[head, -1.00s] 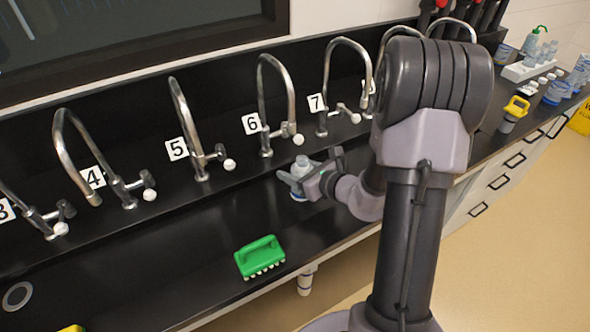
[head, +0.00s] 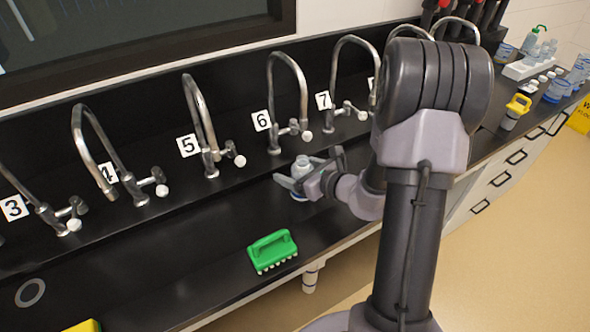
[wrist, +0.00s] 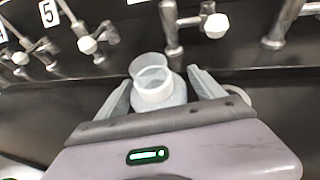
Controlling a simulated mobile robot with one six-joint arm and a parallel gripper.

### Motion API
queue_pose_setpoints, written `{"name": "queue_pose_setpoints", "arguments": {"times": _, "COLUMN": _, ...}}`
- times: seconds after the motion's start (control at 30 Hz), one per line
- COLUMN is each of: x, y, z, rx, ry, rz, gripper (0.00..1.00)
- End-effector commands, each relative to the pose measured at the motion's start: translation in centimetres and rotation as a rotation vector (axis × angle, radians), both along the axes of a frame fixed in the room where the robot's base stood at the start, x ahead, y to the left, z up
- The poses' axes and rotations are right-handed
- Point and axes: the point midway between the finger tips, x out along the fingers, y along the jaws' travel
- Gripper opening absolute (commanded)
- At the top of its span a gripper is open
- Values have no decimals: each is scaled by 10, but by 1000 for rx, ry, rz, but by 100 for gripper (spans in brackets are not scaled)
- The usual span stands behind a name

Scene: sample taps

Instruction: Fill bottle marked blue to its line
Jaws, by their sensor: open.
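A small translucent bottle (head: 301,165) with an open round mouth is in front of the tap numbered 6 (head: 274,100), low over the black bench. It also shows in the wrist view (wrist: 157,92). My gripper (head: 296,172) has one finger on each side of the bottle. In the wrist view the fingers (wrist: 159,80) look spread, and I cannot tell whether they touch it. A hint of blue shows low on the bottle, but its fill line and liquid level are hidden or too small to read. Tap 5 (head: 200,110) stands to the left.
Other numbered taps with white knobs line the back, including tap 7 (head: 335,75) and tap 3 (head: 45,210). A green brush (head: 272,251) lies near the front edge. More bottles and a white rack (head: 527,68) stand at the far right. A yellow-topped container (head: 516,110) is nearer.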

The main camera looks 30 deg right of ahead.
Motion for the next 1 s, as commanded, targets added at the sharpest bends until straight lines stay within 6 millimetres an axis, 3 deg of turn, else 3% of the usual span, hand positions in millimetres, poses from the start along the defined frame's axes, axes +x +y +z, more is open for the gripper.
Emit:
{"name": "queue_pose_setpoints", "arguments": {"times": 0.27, "x": -8, "y": -3, "z": 5, "rx": -2, "ry": 0, "rz": -1, "gripper": 78}}
{"name": "queue_pose_setpoints", "arguments": {"times": 0.8, "x": -122, "y": -35, "z": 56, "rx": 0, "ry": 0, "rz": -5, "gripper": 78}}
{"name": "queue_pose_setpoints", "arguments": {"times": 1.0, "x": -149, "y": -41, "z": 66, "rx": -1, "ry": 0, "rz": -3, "gripper": 78}}
